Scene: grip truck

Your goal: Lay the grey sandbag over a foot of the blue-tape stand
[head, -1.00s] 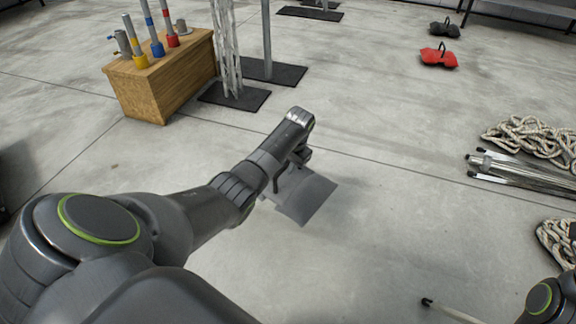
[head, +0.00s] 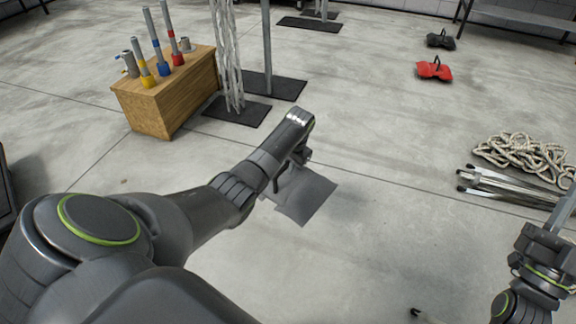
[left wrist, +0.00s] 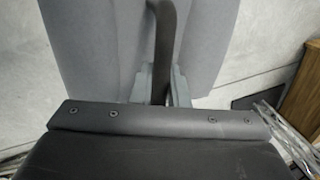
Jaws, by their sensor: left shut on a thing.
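The grey sandbag (head: 307,196) hangs below my left gripper (head: 291,168), clear of the stands, in the head view. In the left wrist view the grey sandbag's two lobes (left wrist: 92,45) hang either side of a dark strap handle (left wrist: 164,35), and my left gripper (left wrist: 160,88) is shut on that handle. No blue tape shows on any standing stand, so I cannot tell which is the blue-tape stand. My right gripper (head: 560,215) is at the right edge, partly cut off; its jaws cannot be made out.
A wooden crate (head: 150,117) holds tubes with yellow, blue and red bands. Beside it a bundle of pale poles (head: 228,60) and a grey post (head: 267,45) rise from black mats. Rope (head: 525,152) and folded stands (head: 510,186) lie right. Red (head: 435,70) and black bags lie far back.

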